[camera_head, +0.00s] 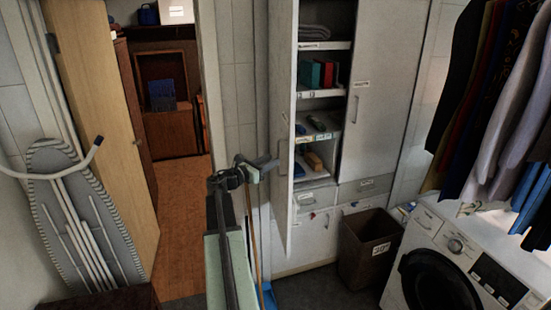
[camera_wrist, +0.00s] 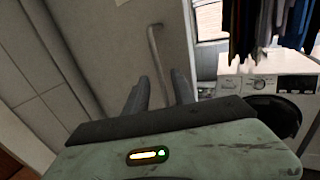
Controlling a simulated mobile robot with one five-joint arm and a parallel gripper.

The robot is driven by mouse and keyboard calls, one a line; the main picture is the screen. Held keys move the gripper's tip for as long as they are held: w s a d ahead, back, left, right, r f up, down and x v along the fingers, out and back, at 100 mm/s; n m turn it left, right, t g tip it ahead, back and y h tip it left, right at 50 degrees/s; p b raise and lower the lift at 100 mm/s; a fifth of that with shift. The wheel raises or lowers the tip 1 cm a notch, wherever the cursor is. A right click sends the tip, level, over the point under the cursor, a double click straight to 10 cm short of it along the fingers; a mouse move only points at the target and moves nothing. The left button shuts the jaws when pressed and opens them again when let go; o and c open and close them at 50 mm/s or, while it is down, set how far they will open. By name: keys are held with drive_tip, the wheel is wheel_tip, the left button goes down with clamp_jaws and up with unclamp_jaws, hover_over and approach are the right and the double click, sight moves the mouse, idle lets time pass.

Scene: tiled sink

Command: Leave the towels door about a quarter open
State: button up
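The tall cabinet's left door (camera_head: 283,60) is swung well open and is seen nearly edge-on. I cannot read a towels label on it. Folded grey cloth, possibly towels (camera_head: 314,32), lies on the top shelf behind it. My gripper (camera_head: 266,164) is at the outer side of this open door. In the wrist view, a pale door panel (camera_wrist: 115,25) with a long bar handle (camera_wrist: 156,52) lies ahead. The fingers of my gripper (camera_wrist: 160,90) are apart, with the handle's lower part showing between them. Whether they touch it I cannot tell.
The cabinet's right door (camera_head: 380,90) is shut. A brown bin (camera_head: 370,250) stands before the cabinet, with a washing machine (camera_head: 455,255) and hanging clothes (camera_head: 500,90) to the right. An ironing board (camera_head: 80,215) leans at left, beside an open doorway (camera_head: 180,220). A broom-like stick stands by my arm.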

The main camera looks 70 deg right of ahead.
drive_tip(key=x, duration=0.3)
drive_tip(key=shift+d, duration=0.1)
clamp_jaws()
idle(1.4)
